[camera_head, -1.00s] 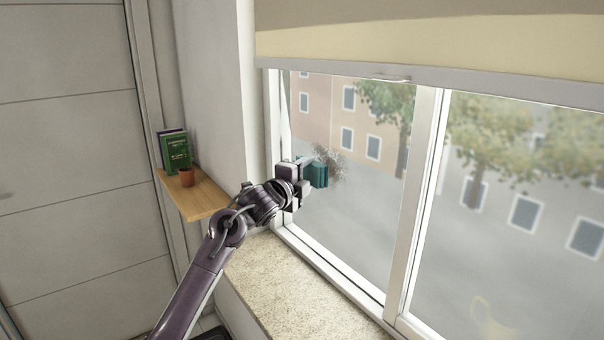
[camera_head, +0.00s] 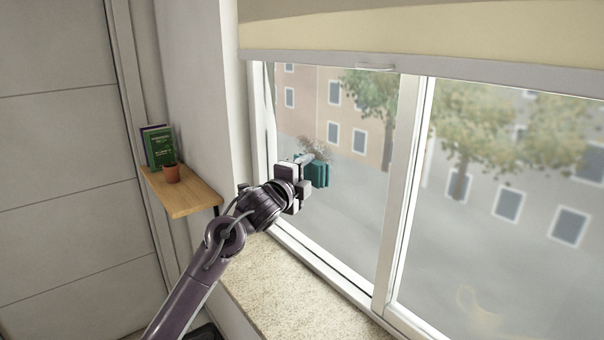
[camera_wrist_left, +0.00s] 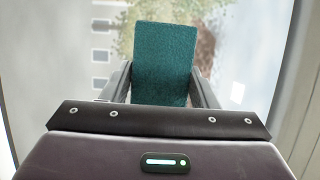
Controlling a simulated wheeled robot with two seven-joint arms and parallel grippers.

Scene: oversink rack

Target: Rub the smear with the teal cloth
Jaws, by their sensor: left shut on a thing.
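The smear (camera_head: 318,147) is a dark brownish-grey patch of streaks on the left window pane. My left gripper (camera_head: 303,184) is shut on the teal cloth (camera_head: 318,174), a folded block held at the pane. In the head view the cloth lies just below the smear and overlaps its lower part. In the left wrist view the teal cloth (camera_wrist_left: 165,60) stands upright between the fingers, and a brownish patch shows at its right. I cannot tell whether the cloth touches the glass. My right gripper is not in view.
A wooden shelf (camera_head: 185,198) with books (camera_head: 159,148) and a small terracotta pot (camera_head: 172,173) is on the wall at left. A stone sill (camera_head: 285,295) runs below the window. A white window post (camera_head: 402,190) stands to the right. A faint yellowish mark (camera_head: 480,310) shows lower right.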

